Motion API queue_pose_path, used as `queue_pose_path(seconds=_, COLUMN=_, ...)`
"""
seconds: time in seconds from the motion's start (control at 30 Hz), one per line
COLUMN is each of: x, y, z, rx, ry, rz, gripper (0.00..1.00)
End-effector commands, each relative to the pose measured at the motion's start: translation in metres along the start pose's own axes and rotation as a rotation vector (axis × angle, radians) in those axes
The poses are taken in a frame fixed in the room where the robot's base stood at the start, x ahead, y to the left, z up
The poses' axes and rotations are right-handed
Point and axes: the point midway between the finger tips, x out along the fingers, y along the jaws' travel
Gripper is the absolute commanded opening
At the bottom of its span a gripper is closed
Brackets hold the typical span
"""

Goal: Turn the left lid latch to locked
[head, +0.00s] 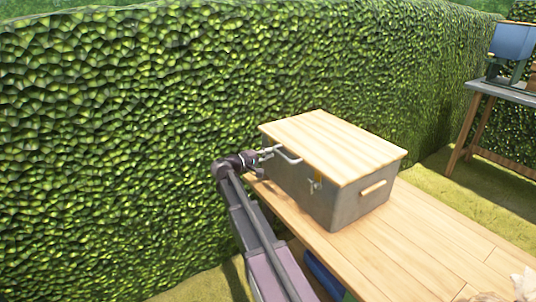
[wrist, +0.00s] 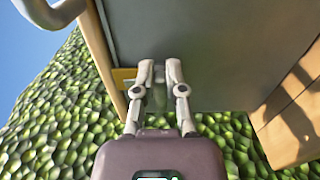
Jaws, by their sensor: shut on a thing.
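A grey box (head: 345,207) with a pale wooden lid (head: 335,147) stands on the wooden table, its lid closed. My gripper (head: 274,151) is at the left end of the box's front, just under the lid edge. In the wrist view my gripper (wrist: 160,72) has its fingers close together at the box wall (wrist: 220,45), shut on the left lid latch. The latch is mostly hidden between the fingers; a yellow plate (wrist: 124,76) shows beside them. The right lid latch (head: 315,185) is visible on the front, near the right corner.
A metal handle (head: 288,156) juts from the front beside my gripper, and a wooden handle (head: 373,188) is on the right side. The table (head: 400,240) has free room at right. A tall hedge (head: 130,130) stands close behind and left.

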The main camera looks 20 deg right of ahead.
Motion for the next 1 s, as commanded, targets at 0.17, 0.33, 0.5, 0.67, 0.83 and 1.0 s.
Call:
queue_pose_path(seconds=0.17, x=-0.0004, y=-0.0014, z=0.0001, rx=0.043, ry=0.001, rz=-0.002, gripper=0.00)
queue_pose_path(seconds=0.33, x=-0.0006, y=-0.0014, z=0.0001, rx=0.053, ry=0.001, rz=-0.002, gripper=0.00)
queue_pose_path(seconds=0.5, x=-0.0007, y=-0.0014, z=0.0000, rx=0.053, ry=0.001, rz=-0.002, gripper=0.00)
queue_pose_path(seconds=0.67, x=-0.0007, y=-0.0014, z=-0.0001, rx=0.052, ry=0.001, rz=-0.002, gripper=0.36)
queue_pose_path(seconds=0.83, x=-0.0005, y=-0.0012, z=-0.0002, rx=0.051, ry=0.001, rz=-0.001, gripper=0.50)
queue_pose_path(seconds=1.0, x=-0.0003, y=-0.0010, z=-0.0002, rx=0.051, ry=0.001, rz=0.000, gripper=0.50)
